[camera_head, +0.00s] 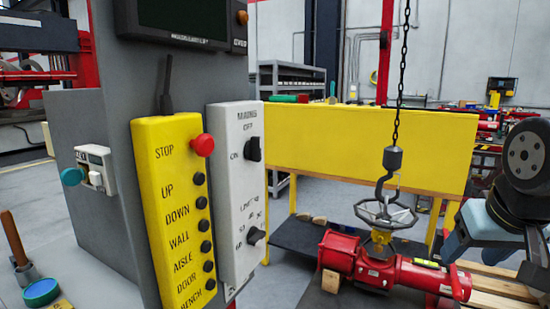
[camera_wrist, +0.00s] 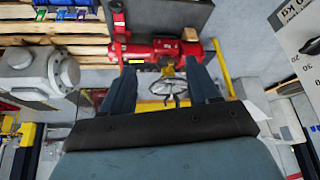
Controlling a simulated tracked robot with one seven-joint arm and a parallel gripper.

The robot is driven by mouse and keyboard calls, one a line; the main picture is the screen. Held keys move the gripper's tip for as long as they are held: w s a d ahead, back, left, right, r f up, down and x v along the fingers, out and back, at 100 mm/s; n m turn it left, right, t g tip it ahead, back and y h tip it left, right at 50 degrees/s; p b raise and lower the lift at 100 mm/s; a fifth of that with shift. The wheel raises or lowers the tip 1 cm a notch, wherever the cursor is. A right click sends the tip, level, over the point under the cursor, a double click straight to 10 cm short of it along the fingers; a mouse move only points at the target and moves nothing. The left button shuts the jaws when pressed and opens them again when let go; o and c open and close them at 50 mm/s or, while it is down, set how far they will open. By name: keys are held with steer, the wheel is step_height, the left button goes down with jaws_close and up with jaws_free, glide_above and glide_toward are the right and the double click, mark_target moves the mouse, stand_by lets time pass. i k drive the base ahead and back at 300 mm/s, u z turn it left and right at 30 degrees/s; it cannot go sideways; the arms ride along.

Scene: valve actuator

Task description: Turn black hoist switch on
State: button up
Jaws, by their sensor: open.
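A white switch box (camera_head: 236,190) marked MAINS, OFF and ON is mounted at the centre-left in the head view. It carries a black rotary knob (camera_head: 253,149) beside the ON mark and a second black knob (camera_head: 256,236) lower down. Beside it on the left is a yellow pendant (camera_head: 172,215) with a red STOP button (camera_head: 202,145) and several black buttons. No control is labelled hoist. My gripper (camera_wrist: 160,75) shows in the wrist view with its two blue-grey fingers spread and nothing between them. In the head view my arm is at the far right, apart from the switch box.
A hook on a chain (camera_head: 393,160) hangs by a handwheel (camera_head: 386,213) on a red valve actuator (camera_head: 375,268), also in the wrist view (camera_wrist: 155,50). A yellow panel (camera_head: 370,150) stands behind. A pale panel with a black part (camera_wrist: 311,47) is cut off at upper right.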

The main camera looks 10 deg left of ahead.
mark_target(252, 150)
steer(key=z, duration=0.5)
steer(key=k, duration=1.55)
steer(key=u, duration=0.65)
steer(key=i, duration=1)
steer(key=z, duration=0.1)
